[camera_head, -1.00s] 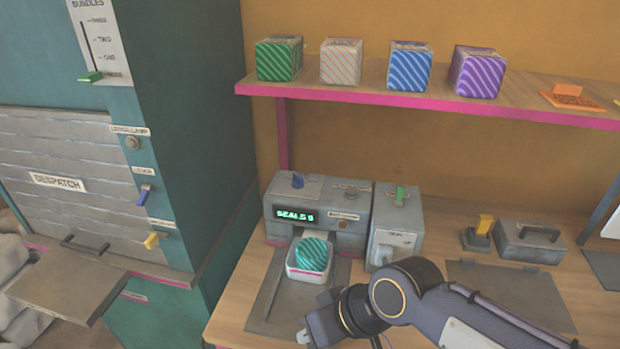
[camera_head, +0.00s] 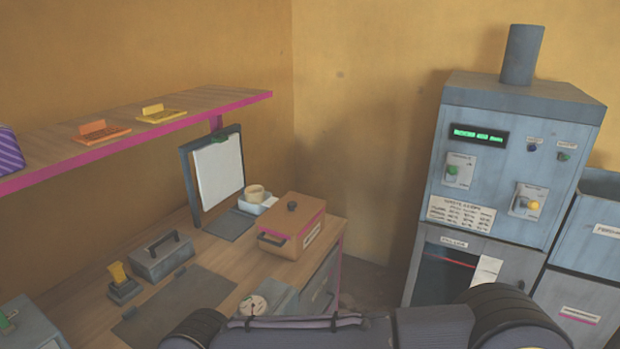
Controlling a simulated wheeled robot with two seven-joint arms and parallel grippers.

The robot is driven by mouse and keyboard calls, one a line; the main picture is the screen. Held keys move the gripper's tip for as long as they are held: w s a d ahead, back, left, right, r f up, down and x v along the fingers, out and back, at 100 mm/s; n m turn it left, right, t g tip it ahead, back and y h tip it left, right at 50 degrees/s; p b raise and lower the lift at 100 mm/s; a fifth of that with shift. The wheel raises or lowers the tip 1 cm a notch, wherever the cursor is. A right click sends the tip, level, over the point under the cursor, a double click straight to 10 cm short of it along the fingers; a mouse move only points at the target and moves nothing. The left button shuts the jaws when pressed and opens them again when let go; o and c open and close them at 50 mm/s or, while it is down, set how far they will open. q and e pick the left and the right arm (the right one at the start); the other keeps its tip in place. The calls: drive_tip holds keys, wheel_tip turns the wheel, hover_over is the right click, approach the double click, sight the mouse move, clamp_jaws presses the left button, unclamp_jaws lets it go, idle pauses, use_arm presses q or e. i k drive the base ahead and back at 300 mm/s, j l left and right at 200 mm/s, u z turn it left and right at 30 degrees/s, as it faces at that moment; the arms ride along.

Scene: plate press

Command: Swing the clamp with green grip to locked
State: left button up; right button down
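A green lever (camera_head: 6,322) shows on top of a grey box (camera_head: 28,335) at the lower left edge, cut off by the frame. It may be the clamp's green grip; I cannot tell. A green clip (camera_head: 229,138) sits at the top of an upright dark frame (camera_head: 188,180) holding a white sheet. A green knob (camera_head: 452,170) is on the grey cabinet (camera_head: 500,160) at the right. Parts of my own arm cross the bottom of the view. Neither gripper is visible.
The wooden workbench (camera_head: 85,290) carries a grey handled box (camera_head: 162,257), a yellow-handled stamp (camera_head: 122,282) and a brown lidded box (camera_head: 291,228). A pink-edged shelf (camera_head: 150,132) is above. Floor shows between the bench and cabinet.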

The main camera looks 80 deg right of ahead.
sight(221, 138)
drive_tip(key=z, duration=2.2)
